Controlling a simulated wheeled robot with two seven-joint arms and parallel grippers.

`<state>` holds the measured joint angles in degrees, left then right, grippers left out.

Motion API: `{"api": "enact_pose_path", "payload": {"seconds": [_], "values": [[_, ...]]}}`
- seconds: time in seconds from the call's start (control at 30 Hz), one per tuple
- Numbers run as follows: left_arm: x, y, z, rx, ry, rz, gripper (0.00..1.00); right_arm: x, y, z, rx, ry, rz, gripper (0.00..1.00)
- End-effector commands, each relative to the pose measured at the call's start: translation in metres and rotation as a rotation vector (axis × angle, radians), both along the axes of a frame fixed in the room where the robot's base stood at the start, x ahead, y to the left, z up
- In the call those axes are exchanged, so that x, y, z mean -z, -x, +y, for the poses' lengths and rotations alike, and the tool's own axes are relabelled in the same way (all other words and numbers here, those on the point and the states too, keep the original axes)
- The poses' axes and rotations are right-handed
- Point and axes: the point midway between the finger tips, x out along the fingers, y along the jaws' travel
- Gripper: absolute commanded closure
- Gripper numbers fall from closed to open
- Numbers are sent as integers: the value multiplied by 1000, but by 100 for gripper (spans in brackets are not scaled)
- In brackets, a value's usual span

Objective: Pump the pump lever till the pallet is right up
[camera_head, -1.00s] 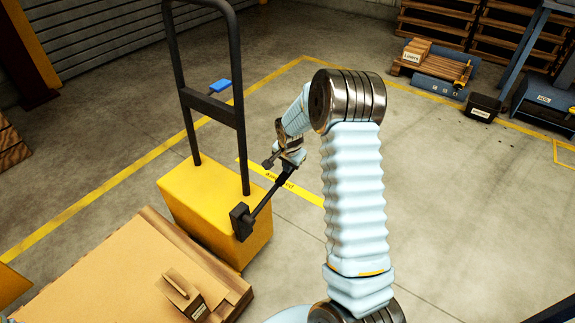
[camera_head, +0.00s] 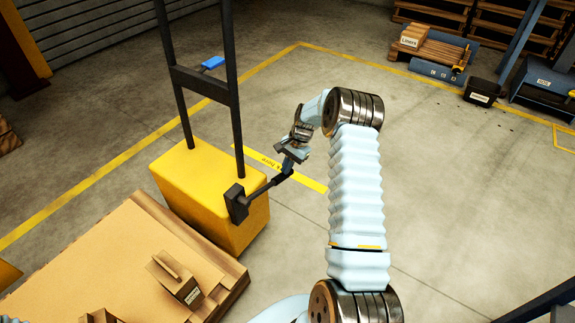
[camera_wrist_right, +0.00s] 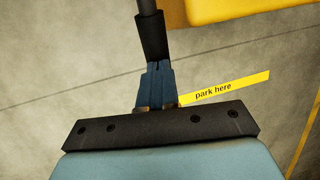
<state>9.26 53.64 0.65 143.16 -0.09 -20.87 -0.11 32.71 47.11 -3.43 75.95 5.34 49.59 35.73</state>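The pump lever (camera_head: 262,189) is a thin dark bar that sticks out to the right from a black block on the yellow pallet truck body (camera_head: 210,195). My right gripper (camera_head: 287,168) is at the lever's outer end. In the right wrist view the blue fingers (camera_wrist_right: 158,88) are closed around the end of the lever's dark grip (camera_wrist_right: 152,38). The pallet (camera_head: 165,245) lies at lower left, beside the yellow body, with a board on top; its height off the floor is hard to tell. My left gripper is not in view.
A black handle frame (camera_head: 205,84) rises from the yellow body. A yellow floor marking (camera_head: 300,174) lies beyond the lever. Boxes and stacked pallets (camera_head: 437,57) stand at the back right; the floor between is clear.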

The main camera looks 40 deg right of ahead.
Motion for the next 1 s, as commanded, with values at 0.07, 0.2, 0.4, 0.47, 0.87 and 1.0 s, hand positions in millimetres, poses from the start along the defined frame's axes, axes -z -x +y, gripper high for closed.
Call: {"api": "enact_pose_path", "payload": {"seconds": [0.07, 0.2, 0.4, 0.47, 0.87, 1.0], "values": [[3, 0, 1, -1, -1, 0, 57, 10, 3, 1, -2, 0, 8, 100], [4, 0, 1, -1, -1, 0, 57, 13, 3, 2, -2, 1, 10, 100], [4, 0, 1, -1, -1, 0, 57, 14, 4, 2, -2, 2, 12, 100], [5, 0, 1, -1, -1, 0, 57, 15, 4, 1, -2, 2, 12, 100], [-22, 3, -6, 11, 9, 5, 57, -33, 6, -3, -2, 9, 0, 100], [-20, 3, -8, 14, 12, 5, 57, -60, 8, -13, -1, 11, -7, 100]]}}
